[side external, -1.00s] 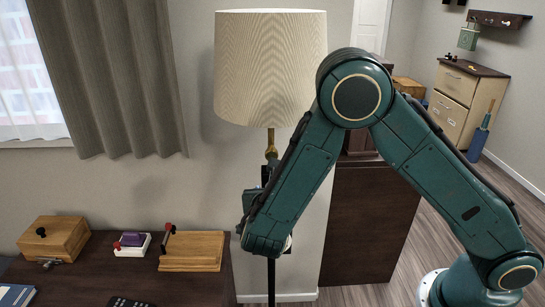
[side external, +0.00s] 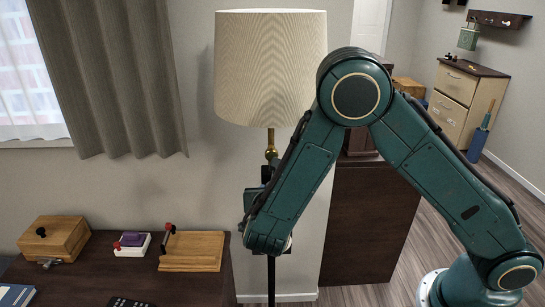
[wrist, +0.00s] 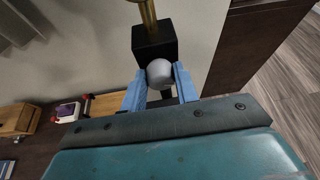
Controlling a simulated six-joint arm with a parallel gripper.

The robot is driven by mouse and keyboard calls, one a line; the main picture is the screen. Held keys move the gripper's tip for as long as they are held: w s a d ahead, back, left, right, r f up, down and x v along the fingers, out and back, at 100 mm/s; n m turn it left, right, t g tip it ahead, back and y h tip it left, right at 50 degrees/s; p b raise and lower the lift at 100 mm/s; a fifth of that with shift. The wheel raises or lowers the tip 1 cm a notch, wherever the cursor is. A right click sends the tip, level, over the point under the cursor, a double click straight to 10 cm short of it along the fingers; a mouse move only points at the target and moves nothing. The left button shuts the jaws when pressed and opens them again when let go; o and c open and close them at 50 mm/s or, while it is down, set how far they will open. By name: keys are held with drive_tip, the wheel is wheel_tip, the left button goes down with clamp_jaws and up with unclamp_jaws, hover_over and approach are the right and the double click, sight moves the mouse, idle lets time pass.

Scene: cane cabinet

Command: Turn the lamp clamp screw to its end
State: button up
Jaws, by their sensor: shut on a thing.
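The grey rounded knob of the clamp screw (wrist: 159,72) is in front of a black clamp block (wrist: 155,42) in the wrist view. My gripper (wrist: 159,78) has its two blue fingers on either side of the knob and is shut on it. A brass pole (wrist: 148,12) rises from the block. In the side view the lamp has a cream pleated shade (side external: 270,68) and a brass stem (side external: 271,146), and stands upright. There my wrist and forearm hide the knob and most of the clamp. How far the screw is turned cannot be told.
A dark table (side external: 100,262) at the lower left holds a wooden box (side external: 55,238), a white-and-purple item (side external: 132,244) and a wooden board (side external: 192,252). A dark brown cabinet (side external: 365,225) stands right of the lamp. A grey curtain (side external: 110,75) hangs at the left.

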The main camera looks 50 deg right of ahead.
drive_tip(key=shift+s+d+m+t+y, duration=0.1)
drive_tip(key=shift+m+t+y, duration=0.6)
drive_tip(key=shift+m, duration=0.55)
drive_tip(key=shift+s+d+m+t+y, duration=0.1)
drive_tip(key=shift+m+t+y, duration=0.6)
drive_tip(key=shift+m, duration=0.55)
drive_tip(key=o, duration=1)
drive_tip(key=shift+s+a, duration=0.1)
drive_tip(key=shift+v, duration=6.75)
drive_tip(key=shift+s+f, duration=0.1)
drive_tip(key=shift+f, duration=0.1)
